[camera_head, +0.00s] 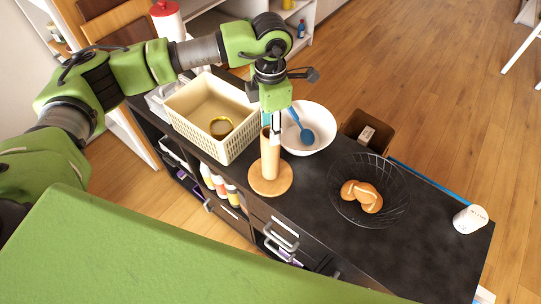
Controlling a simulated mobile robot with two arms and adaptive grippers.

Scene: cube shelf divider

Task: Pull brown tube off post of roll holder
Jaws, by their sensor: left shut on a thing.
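The roll holder's round wooden base (270,188) stands on the dark countertop near its front edge. The brown tube (270,158) is upright over the base, around the post, which it hides. My left gripper (273,128) reaches down from above and is shut on the tube's upper end. The tube's lower end looks close to the base; I cannot tell whether it touches. My right gripper is not in view.
A cream basket (207,137) with a yellow ring stands left of the holder. A white bowl (318,118) with a blue spoon (304,132) is just behind right. A wire bowl (341,206) with bread and a white cup (470,219) stand further right.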

